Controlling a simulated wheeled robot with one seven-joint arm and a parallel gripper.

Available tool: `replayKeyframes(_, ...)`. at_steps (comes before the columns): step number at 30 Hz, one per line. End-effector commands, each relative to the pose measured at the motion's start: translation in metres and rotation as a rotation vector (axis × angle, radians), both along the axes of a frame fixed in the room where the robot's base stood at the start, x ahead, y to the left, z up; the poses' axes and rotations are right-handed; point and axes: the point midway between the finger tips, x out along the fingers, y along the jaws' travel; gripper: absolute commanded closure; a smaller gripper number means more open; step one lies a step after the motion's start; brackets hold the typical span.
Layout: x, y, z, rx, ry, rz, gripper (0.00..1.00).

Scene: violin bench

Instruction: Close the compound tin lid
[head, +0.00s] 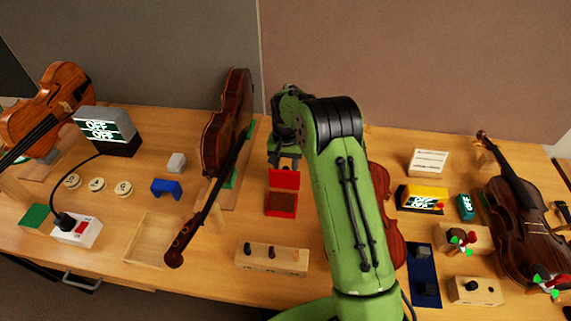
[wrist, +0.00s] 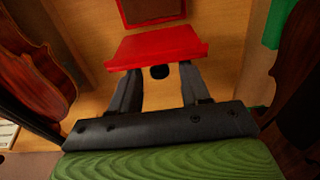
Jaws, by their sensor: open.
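The compound tin (head: 281,211) is a small red box with a brown inside, standing on the bench in the middle of the head view. Its red lid (head: 284,179) stands raised at the far edge, so the tin is open. My gripper (head: 284,164) is just behind and above the lid, pointing down. In the wrist view the lid (wrist: 156,46) crosses in front of my gripper (wrist: 158,72), whose two fingers are spread with nothing held between them. The fingertips are close to the lid; I cannot tell if they touch. The tin's body (wrist: 128,14) shows beyond the lid, cut off by the frame.
A violin (head: 226,125) stands close on the left with its bow-like neck (head: 195,225) leaning forward. Another violin (head: 391,225) is partly hidden behind my arm. A wooden block with knobs (head: 271,259) lies in front of the tin. Bench between tin and block is clear.

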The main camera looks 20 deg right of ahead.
Motion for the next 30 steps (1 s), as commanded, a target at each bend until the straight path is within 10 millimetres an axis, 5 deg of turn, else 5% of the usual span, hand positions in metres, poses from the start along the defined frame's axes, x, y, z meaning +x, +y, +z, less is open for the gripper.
replayKeyframes(4, 0.0000, 0.0000, 0.0004, 0.000, 0.000, 0.000, 0.55)
replayKeyframes(13, 0.0000, 0.0001, 0.0007, 0.000, 0.000, 0.000, 1.00)
replayKeyframes(30, 0.0007, 0.0009, -0.0004, -0.023, -0.055, 0.002, 1.00)
